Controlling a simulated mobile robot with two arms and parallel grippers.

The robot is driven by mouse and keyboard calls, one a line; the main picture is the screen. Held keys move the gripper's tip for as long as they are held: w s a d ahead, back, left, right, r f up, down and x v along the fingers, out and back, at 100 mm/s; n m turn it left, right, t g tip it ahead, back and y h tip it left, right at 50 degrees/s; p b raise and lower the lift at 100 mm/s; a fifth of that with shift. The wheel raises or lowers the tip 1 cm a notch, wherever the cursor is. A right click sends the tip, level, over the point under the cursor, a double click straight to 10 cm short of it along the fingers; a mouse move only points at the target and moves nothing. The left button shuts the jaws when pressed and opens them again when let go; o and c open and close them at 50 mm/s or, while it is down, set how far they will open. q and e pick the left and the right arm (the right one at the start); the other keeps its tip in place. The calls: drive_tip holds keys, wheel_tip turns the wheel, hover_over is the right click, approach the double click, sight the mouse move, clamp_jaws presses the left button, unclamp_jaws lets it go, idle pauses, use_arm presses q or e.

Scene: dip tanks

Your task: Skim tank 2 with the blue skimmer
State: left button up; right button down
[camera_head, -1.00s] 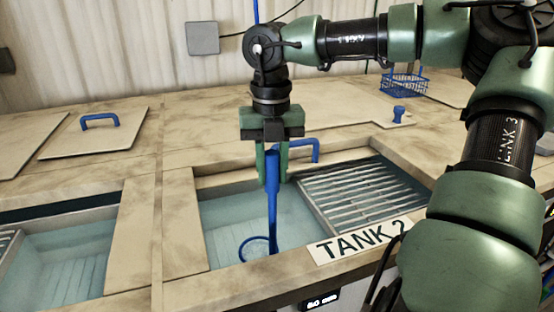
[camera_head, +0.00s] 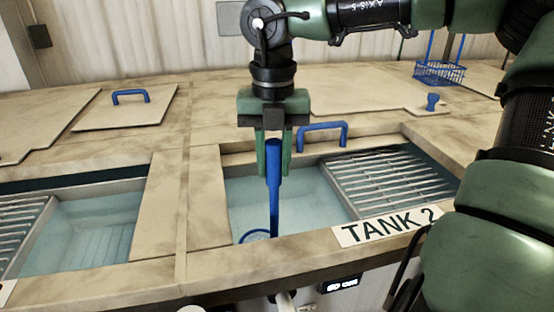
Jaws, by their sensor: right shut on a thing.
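My right gripper (camera_head: 273,150) is shut on the upper handle of the blue skimmer (camera_head: 274,200) and holds it upright over tank 2 (camera_head: 312,198). The skimmer's ring (camera_head: 256,236) is at the left front of the tank opening, partly hidden by the front rim. I cannot tell how deep the ring sits in the pale blue liquid. A white label (camera_head: 388,226) reading TANK 2 lies on the front rim. My left gripper is not in view.
A slatted metal grate (camera_head: 392,180) covers the right part of tank 2. A blue handle (camera_head: 323,135) stands behind the opening. Another open tank (camera_head: 95,225) is at the left. A lid with a blue handle (camera_head: 130,97) and a blue wire basket (camera_head: 440,72) are farther back.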

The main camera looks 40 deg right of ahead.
wheel_tip(320, 180, up, 15)
drive_tip(key=p, duration=1.1)
